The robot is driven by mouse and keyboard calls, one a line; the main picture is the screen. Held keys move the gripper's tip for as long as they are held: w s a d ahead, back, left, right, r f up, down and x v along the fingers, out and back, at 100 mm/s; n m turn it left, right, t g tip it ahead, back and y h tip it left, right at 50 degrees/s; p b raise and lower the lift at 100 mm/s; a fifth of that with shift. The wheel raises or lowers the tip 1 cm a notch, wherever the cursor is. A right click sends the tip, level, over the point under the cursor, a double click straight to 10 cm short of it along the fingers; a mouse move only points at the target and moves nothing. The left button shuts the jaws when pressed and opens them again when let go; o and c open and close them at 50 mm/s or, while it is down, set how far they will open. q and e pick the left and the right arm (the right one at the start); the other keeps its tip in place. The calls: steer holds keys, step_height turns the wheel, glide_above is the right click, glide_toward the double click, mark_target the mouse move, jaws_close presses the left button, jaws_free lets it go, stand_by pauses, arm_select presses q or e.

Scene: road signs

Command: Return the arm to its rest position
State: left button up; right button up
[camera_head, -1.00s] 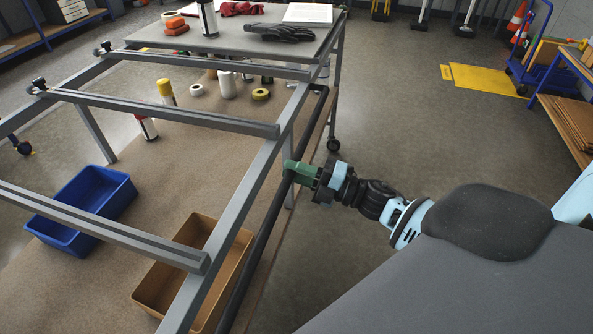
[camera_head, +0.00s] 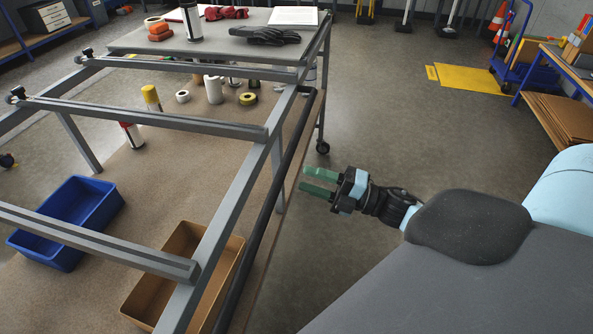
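My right gripper (camera_head: 318,183) has two green fingers that stand apart with nothing between them. It is in the open air just right of the frame's long dark bar (camera_head: 268,200), apart from it, and points left. The arm behind it is partly hidden by my own dark body. My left gripper does not show.
A grey metal cart frame (camera_head: 235,200) with crossbars stands at the left. Its lower shelf holds a blue bin (camera_head: 75,215), a tan bin (camera_head: 165,290), tape rolls and cans. Black gloves (camera_head: 268,36) lie on its top. The floor (camera_head: 420,130) right of the cart is clear.

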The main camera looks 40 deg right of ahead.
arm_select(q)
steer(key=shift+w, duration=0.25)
arm_select(e)
steer(key=shift+s+d+f, duration=0.1)
steer(key=shift+s+d, duration=0.3)
steer(key=shift+s, duration=0.1)
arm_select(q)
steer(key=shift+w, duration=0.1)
